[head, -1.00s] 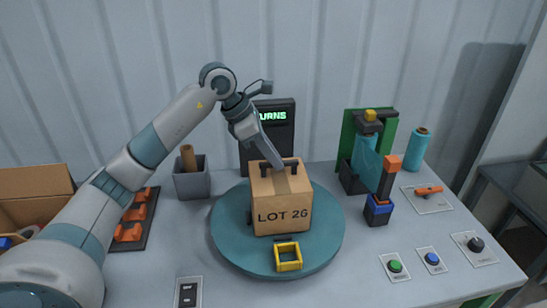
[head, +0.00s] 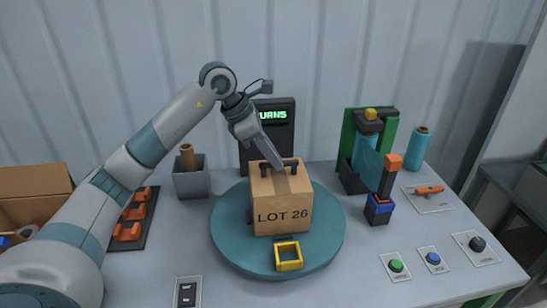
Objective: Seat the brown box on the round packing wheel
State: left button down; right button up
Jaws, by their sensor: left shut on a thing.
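The brown box (head: 283,207), marked LOT 26, stands upright on the round teal packing wheel (head: 228,238), near its middle. A dark handle (head: 291,162) is on top of the box. My left gripper (head: 276,165) reaches down from the upper left and is shut on the box's handle; the fingertips are partly hidden at the handle. Whether the box bears fully on the wheel cannot be told. My right gripper does not show.
A yellow square frame (head: 289,265) is at the wheel's front edge. A dark display (head: 272,120) stands behind. To the right are a teal film roll in a green-backed stand (head: 350,130), a blue and orange tool (head: 380,208), and green (head: 396,266) and blue (head: 433,259) buttons.

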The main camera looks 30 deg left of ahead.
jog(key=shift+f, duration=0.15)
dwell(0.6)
pick_arm(q)
jog(key=c, duration=1.7)
grip_release()
jog(key=shift+f, duration=0.1)
